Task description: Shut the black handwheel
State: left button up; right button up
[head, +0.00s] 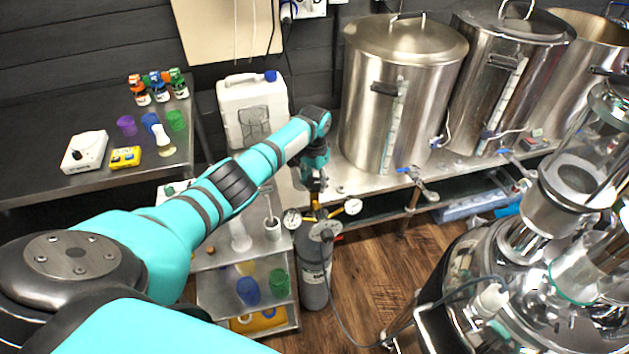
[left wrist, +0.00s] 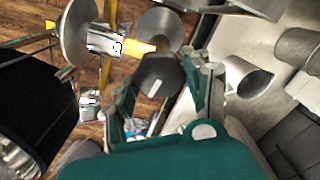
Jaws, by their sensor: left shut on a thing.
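The black handwheel (left wrist: 160,78) shows in the left wrist view as a dark knob with a pale mark on its face. It belongs to the regulator with brass fittings and round gauges (head: 292,219) on top of a grey gas cylinder (head: 314,270). My left gripper (head: 316,186) reaches down to the regulator from above. In the left wrist view its fingers stand on either side of the handwheel, shut on it. In the head view the gripper mostly hides the handwheel. My right gripper is not in view.
Steel kettles (head: 401,90) with taps stand on a bench behind the cylinder. A steel cart (head: 215,258) with cups is at its left. A glass and steel vessel (head: 575,190) stands at the right. A hose runs from the regulator across the floor.

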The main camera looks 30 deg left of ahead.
aim_at(314, 182)
pick_arm(q)
jog(key=m, duration=0.3)
jog(key=shift+m, duration=0.4)
jog(key=m, duration=0.4)
jog(key=shift+m+b, duration=0.3)
jog(key=shift+b, duration=0.05)
jog(key=m, duration=0.4)
jog(key=shift+b, duration=0.3)
jog(key=shift+r+m, duration=0.1)
jog(key=shift+m, duration=1.6)
jog(key=o, duration=1.1)
jog(key=shift+o, duration=0.2)
notch_tip(314, 182, up, 12)
